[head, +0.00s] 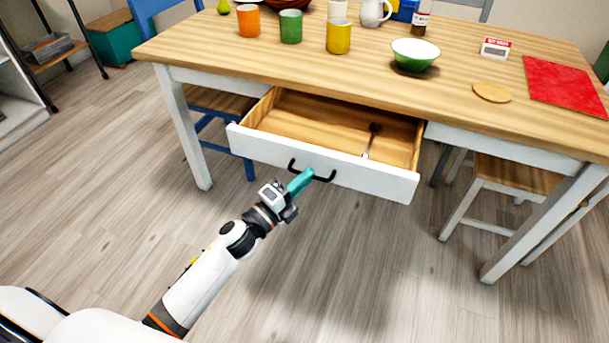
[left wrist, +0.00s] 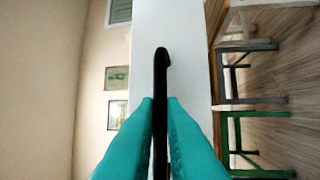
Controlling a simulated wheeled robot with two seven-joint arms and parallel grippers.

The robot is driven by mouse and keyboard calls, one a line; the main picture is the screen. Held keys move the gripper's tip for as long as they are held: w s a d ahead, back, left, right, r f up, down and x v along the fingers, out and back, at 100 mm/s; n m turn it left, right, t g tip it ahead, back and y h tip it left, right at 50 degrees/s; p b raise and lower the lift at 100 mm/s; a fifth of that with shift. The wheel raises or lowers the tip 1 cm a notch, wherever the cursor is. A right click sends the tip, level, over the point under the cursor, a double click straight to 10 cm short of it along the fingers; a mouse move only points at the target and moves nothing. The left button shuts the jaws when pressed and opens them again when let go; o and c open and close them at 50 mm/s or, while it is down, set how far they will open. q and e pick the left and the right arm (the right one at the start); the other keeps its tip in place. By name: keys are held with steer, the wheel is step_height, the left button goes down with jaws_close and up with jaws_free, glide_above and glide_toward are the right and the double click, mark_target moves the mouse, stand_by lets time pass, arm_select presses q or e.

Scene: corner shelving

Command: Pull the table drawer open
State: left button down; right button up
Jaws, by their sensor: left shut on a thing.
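The table drawer (head: 322,168) is pulled well out from under the wooden table top (head: 380,78). Its inside is wood-coloured and a dark utensil (head: 373,138) lies in it. The drawer has a black handle (head: 323,177) on its white front. My left gripper (head: 305,176) has teal fingers and is shut on this handle. In the left wrist view the handle (left wrist: 161,75) runs between the two teal fingers (left wrist: 161,125), with the white drawer front (left wrist: 185,60) behind it. My right gripper is in neither view.
On the table stand an orange cup (head: 249,20), a green cup (head: 291,26), a yellow mug (head: 338,36) and a green bowl (head: 414,54). A red mat (head: 566,86) lies at right. Chairs (head: 500,185) stand around the table. The floor before the drawer is clear.

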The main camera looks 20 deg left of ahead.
arm_select(q)
steer(key=shift+s, duration=0.1)
stand_by(0.3)
steer(key=c, duration=1.5)
jaws_free()
steer(key=shift+c, duration=0.2)
steer(key=v, duration=1.2)
steer(key=shift+a, duration=0.1)
